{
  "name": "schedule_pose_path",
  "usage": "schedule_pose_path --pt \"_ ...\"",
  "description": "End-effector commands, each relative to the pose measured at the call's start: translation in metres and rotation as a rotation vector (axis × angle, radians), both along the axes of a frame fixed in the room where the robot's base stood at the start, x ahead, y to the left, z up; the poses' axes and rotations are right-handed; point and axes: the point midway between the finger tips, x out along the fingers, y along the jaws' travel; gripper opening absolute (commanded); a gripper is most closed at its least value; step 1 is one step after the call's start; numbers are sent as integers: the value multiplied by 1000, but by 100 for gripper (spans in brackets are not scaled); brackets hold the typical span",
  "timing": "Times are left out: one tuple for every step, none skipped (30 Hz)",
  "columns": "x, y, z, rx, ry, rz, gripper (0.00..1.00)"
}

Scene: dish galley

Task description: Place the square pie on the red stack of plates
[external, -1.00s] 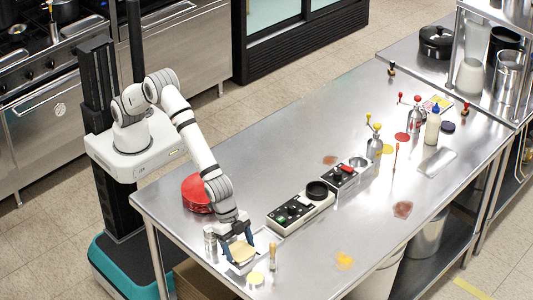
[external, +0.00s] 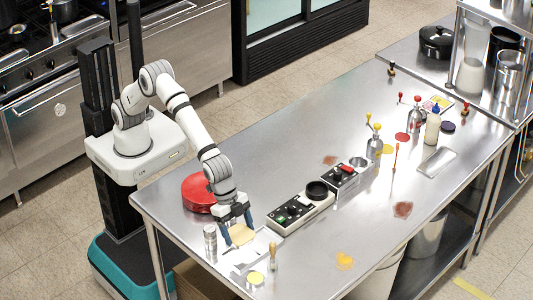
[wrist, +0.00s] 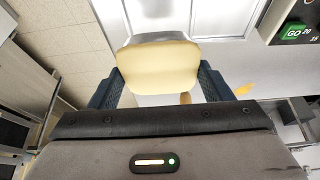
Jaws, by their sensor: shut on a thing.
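The square pie (external: 239,234) is pale yellow with rounded corners. My gripper (external: 236,238) is shut on it, with one blue finger at each side, and holds it above the front left part of the steel table. The pie also fills the middle of the wrist view (wrist: 158,68), between the fingers. The red stack of plates (external: 197,192) is round and stands on the table just behind and left of my gripper, partly hidden by my arm. The stack does not show in the wrist view.
A silver tray (external: 262,240) lies beside and below the pie. A metal shaker (external: 210,238) stands close to the left. A yellow-topped jar (external: 256,279) and a brush (external: 273,256) are in front. A control box (external: 300,212) is at right. The table behind the stack is clear.

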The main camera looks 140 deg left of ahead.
Motion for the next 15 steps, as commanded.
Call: schedule_pose_path --pt "0 0 8 0 -3 0 45" --pt "0 0 12 0 -3 0 45" --pt "-1 1 18 0 -3 0 45" --pt "-2 2 21 0 -2 0 45" --pt "-5 3 25 0 -1 0 45" --pt "-9 6 30 0 -2 1 45" --pt "-13 9 34 -1 -2 2 45" --pt "-18 12 38 -1 -2 3 45" --pt "-26 17 43 -2 -1 2 45" --pt "-33 22 47 -2 -1 2 45" --pt "-41 26 51 -2 -1 2 45" --pt "-52 32 56 -2 -1 2 45" --pt "-61 37 60 -1 -1 2 45" --pt "-71 42 64 -1 -1 2 45" --pt "-84 48 68 -2 -2 2 45"
